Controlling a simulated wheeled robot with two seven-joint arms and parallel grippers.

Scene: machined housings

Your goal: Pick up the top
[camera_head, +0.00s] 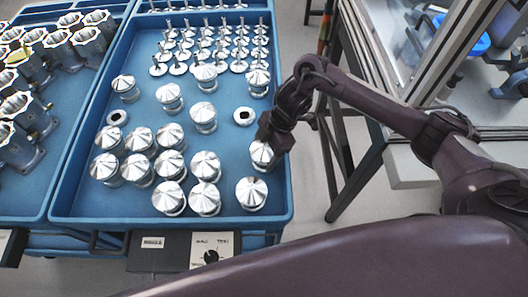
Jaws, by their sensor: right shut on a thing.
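Several silver cone-shaped tops stand in a blue tray (225,143), in loose rows at its middle and near end. One top (262,156) is at the tray's right side, directly under my right gripper (268,143). My right gripper is shut on this top, and its dark fingers hide the top's upper right part. Whether the top touches the tray floor cannot be told. Another top (251,194) stands nearer, just below it in the picture. My left gripper is not in view.
Small stemmed silver parts (210,45) stand at the tray's far end. Flat rings (244,116) lie in the tray. A second blue tray at left holds hollow housings (88,42). A control box (183,251) sits at the front; a framed glass enclosure (430,60) is right.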

